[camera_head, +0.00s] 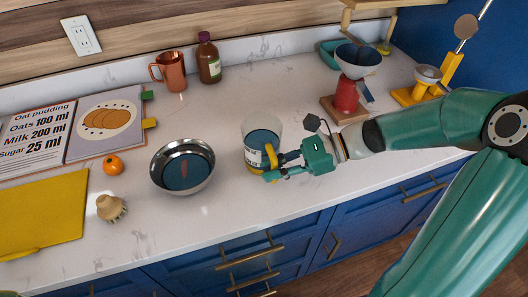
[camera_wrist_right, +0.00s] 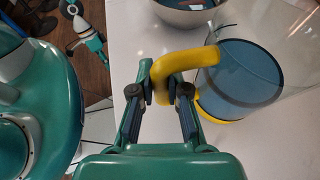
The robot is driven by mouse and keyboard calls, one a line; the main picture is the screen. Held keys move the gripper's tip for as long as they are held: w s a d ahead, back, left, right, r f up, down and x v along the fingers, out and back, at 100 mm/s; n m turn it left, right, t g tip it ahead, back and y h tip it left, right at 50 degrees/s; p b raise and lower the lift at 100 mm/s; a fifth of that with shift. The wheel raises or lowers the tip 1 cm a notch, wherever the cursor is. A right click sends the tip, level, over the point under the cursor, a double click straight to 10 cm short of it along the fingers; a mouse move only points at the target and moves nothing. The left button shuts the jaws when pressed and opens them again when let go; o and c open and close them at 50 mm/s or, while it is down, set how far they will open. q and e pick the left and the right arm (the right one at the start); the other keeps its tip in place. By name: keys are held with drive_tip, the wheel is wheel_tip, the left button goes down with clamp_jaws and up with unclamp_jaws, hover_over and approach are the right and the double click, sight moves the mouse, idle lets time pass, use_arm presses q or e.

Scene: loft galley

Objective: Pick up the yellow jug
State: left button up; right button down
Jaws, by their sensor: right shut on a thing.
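The yellow jug (camera_head: 250,133) is a clear, upright vessel with a yellow handle, a yellow base and a dark blue inside, at the middle of the counter. My right gripper (camera_head: 271,166) reaches it from the right and is shut on its handle. In the right wrist view the fingers (camera_wrist_right: 162,88) pinch the yellow handle (camera_wrist_right: 205,60), with the clear body to the right. I cannot tell whether the base touches the counter. A small teal and grey arm end, probably my left gripper (camera_wrist_right: 75,12), shows at the upper left there; its jaws are too small to read.
A metal bowl (camera_head: 158,168) stands left of the jug. A red stand with a bowl (camera_head: 346,95) is at the right. A copper mug (camera_head: 173,72) and brown bottle (camera_head: 208,62) stand behind. A brush (camera_head: 108,208) and orange (camera_head: 113,164) lie left. The counter in front of the bottle is clear.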

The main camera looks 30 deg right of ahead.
drive_tip(key=shift+r, duration=0.2)
idle(0.5)
wheel_tip(320, 180, up, 20)
drive_tip(key=p, duration=0.2)
drive_tip(key=shift+f, duration=0.2)
idle(1.0)
idle(0.4)
idle(0.4)
